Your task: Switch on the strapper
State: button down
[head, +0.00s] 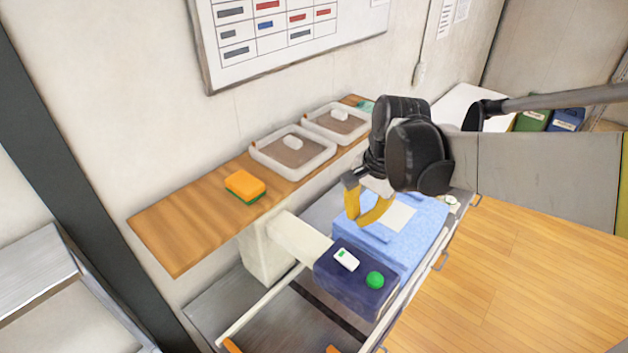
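The strapper appears to be the dark blue box (355,283) on a cream arm, at the lower middle of the head view. A green round button (375,280) and a white switch (346,260) with a small green mark are on its top. My gripper (359,221) has yellow fingers pointing down, above and behind the box, over a light blue folded cloth or pack (413,244). It looks empty and apart from the box.
A wooden shelf (190,232) along the wall carries an orange and green sponge (245,187) and two lidded trays, one nearer (262,160) and one farther (308,125). A cream post (262,252) supports the box's arm. Open wooden floor (510,270) lies right.

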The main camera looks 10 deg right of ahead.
aim_at(343, 252)
jog(key=f, duration=0.4)
jog(key=w+a+f, duration=0.1)
jog(key=f, duration=0.4)
jog(key=w+f, duration=0.1)
jog(key=f, duration=0.3)
jog(key=shift+w+a+f, duration=0.15)
jog(key=shift+a+f, duration=0.15)
jog(key=shift+w+a+f+g+b, duration=0.15)
jog(key=shift+f+g+b, duration=0.35)
jog(key=shift+b, duration=0.55)
jog(key=shift+f+h+b, duration=0.2)
jog(key=shift+h+b, duration=0.15)
jog(key=shift+h, duration=0.15)
jog(key=shift+r, duration=0.15)
